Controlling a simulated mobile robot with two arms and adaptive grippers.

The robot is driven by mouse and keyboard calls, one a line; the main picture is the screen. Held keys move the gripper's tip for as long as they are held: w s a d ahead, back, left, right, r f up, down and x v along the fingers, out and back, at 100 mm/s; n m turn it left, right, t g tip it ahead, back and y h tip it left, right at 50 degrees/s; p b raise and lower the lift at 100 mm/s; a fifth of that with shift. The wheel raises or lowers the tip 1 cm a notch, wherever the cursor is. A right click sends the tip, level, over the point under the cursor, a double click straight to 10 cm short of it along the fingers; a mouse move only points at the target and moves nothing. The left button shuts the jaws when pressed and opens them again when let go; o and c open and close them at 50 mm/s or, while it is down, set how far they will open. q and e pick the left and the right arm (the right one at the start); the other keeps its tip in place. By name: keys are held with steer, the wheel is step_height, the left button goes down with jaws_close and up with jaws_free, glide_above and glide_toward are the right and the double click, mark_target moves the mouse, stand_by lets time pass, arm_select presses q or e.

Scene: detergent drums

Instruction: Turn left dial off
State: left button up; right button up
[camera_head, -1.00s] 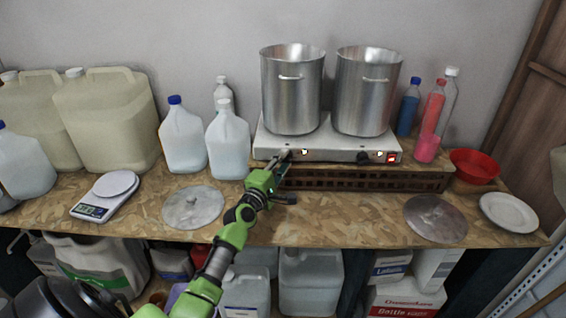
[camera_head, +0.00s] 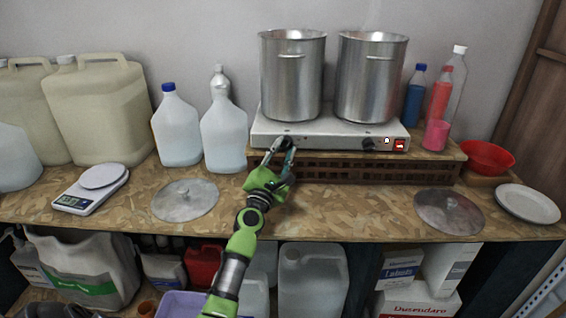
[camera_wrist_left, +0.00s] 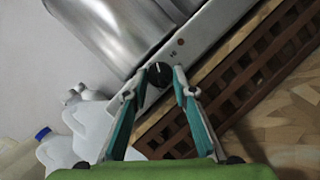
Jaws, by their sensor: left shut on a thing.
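The hot plate (camera_head: 330,135) is a white two-burner unit on the wooden shelf, with two dials on its front. The left dial (camera_wrist_left: 159,74) is a black knob with a white mark, clear in the left wrist view. My left gripper (camera_head: 282,145) reaches up to the hot plate's front. Its fingertips (camera_wrist_left: 166,76) are closed on either side of the left dial, which they mostly hide in the head view. The right dial (camera_head: 368,144) is free. A red switch (camera_head: 400,145) sits at the right end. My right gripper is not in view.
Two tall metal pots (camera_head: 292,80) (camera_head: 370,85) stand on the hot plate. White jugs (camera_head: 224,135) stand close to its left, bottles (camera_head: 440,95) to its right. A slatted wooden riser (camera_head: 350,171) is below. Round lids (camera_head: 184,200) lie on the bench in front.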

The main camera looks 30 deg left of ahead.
arm_select(q)
steer(key=shift+w+d+f+n+y+b, duration=0.15)
steer(key=shift+n+y+b, duration=0.75)
steer(key=shift+n+b, duration=0.85)
steer(key=shift+d+f+n+y+b, duration=0.1)
steer(key=shift+n+y+b, duration=0.9)
steer(key=shift+n, duration=1.25)
steer(key=o, duration=1.1)
steer(key=v, duration=1.2)
